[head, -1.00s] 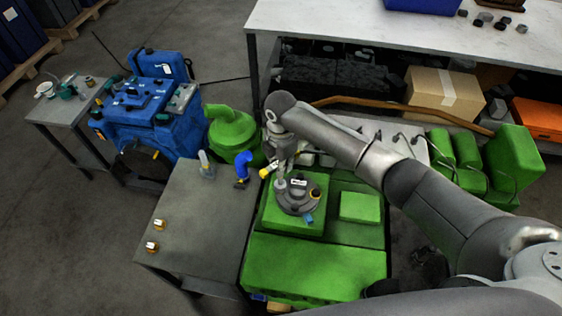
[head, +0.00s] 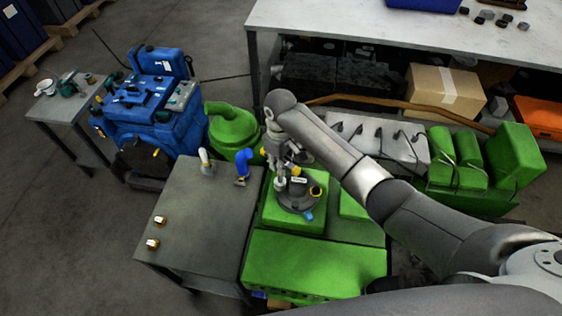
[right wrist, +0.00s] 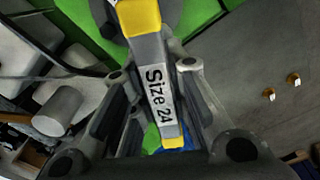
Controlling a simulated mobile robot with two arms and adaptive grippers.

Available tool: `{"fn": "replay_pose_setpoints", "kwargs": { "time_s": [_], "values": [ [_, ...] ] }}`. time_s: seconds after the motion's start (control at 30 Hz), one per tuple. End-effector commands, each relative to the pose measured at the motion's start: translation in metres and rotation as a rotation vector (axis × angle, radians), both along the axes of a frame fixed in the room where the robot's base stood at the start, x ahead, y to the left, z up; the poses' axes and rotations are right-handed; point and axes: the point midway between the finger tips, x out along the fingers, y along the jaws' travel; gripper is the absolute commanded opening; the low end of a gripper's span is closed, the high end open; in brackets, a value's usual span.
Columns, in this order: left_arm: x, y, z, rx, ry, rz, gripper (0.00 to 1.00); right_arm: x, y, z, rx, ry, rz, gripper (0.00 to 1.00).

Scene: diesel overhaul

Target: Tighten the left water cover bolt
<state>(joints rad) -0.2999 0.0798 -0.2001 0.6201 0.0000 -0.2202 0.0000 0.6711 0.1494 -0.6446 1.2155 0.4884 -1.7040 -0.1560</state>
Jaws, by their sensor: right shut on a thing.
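My right gripper (head: 280,178) is shut on a grey tool with yellow bands (right wrist: 158,90), labelled "Size 24" in the right wrist view. The gripper points down over a dark round cover (head: 293,205) on the green engine block (head: 315,265). My left gripper is not in view.
A grey table (head: 200,215) stands left of the engine, with two brass fittings (head: 160,221), a blue elbow (head: 243,167) and a pale grey item (head: 205,163). A blue engine (head: 150,115) stands behind left. A long workbench (head: 370,30) is at the back.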

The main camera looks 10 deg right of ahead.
Motion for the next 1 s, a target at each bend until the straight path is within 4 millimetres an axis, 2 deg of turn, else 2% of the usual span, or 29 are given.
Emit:
{"fn": "replay_pose_setpoints", "kwargs": {
  "time_s": [0.8, 1.0],
  "values": [
    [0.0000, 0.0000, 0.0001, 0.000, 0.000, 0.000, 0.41, -0.0012, 0.0041, -0.0003, 0.004, 0.001, -1.163, 0.00],
    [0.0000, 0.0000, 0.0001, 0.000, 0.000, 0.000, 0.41, -0.0010, 0.0032, -0.0004, 0.002, -0.002, -1.355, 0.00]
  ]
}}
